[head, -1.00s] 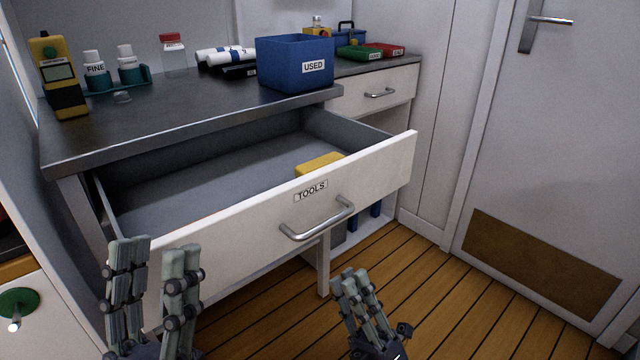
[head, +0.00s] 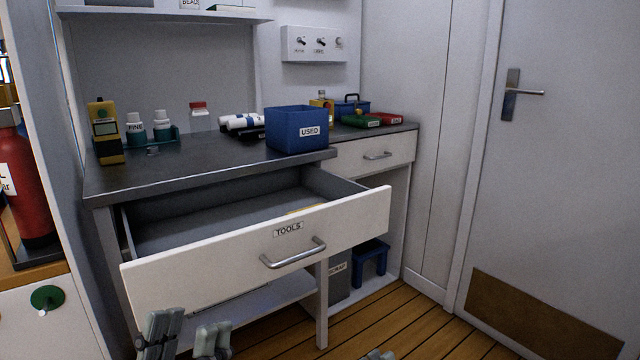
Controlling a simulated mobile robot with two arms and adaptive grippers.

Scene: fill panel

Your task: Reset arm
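My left gripper (head: 188,328) shows at the bottom edge, in front of and below the TOOLS drawer. Its two fingers stand apart with nothing seen between them, so it is open. Only the fingertips of my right gripper (head: 378,355) show at the bottom edge, right of the left one; the rest is cut off. The white TOOLS drawer (head: 345,222) is pulled out, with a metal handle on its front. Inside, a sliver of a yellow object (head: 303,209) shows behind the front panel.
A blue USED bin (head: 297,129) stands on the dark worktop (head: 190,168). A yellow handheld device (head: 105,130) and labelled bottles (head: 162,125) stand left. A white door (head: 570,180) is at right. Wooden floor is clear at front right.

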